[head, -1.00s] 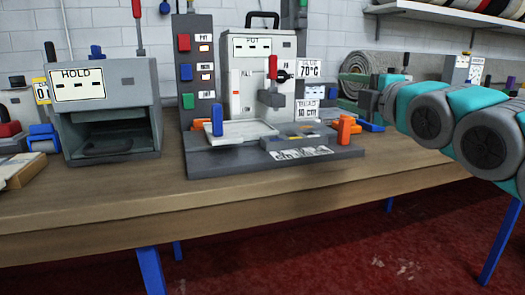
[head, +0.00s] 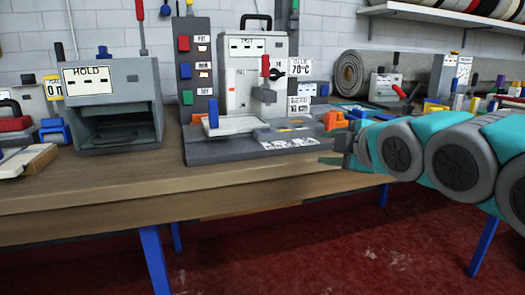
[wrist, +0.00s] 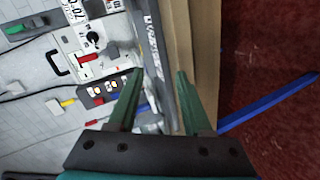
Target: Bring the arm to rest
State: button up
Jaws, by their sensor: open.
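My gripper (head: 335,158) is at the front edge of the workbench (head: 270,172) in the head view, right of the grey machine base (head: 200,155). My arm reaches in from the right edge. In the wrist view, the two green fingers of my gripper (wrist: 158,85) stand apart with nothing between them. Beyond them, the bench edge (wrist: 200,40) and the machine show turned sideways.
The pot machine (head: 240,80) stands mid-bench with an orange clamp (head: 335,120) at its right. A grey hold box (head: 112,105) stands left. A rolled rug (head: 395,68) lies behind. Red floor (head: 330,250) is open in front.

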jog(key=s+f+m+g+h, duration=0.2)
jog(key=s+f+m+g, duration=0.3)
jog(key=f, duration=0.7)
jog(key=s+d+f+m+g+h, duration=0.1)
jog(key=s+f+m+g, duration=0.4)
jog(key=s+f, duration=0.5)
jog(key=s+f+m+g+h, duration=0.1)
jog(key=s+f+m+g, duration=0.4)
jog(key=s, duration=1.2)
notch_tip(320, 180, down, 5)
jog(key=m, duration=0.3)
jog(key=shift+s+d+f, duration=0.15)
jog(key=shift+s+d, duration=0.05)
jog(key=shift+d, duration=0.2)
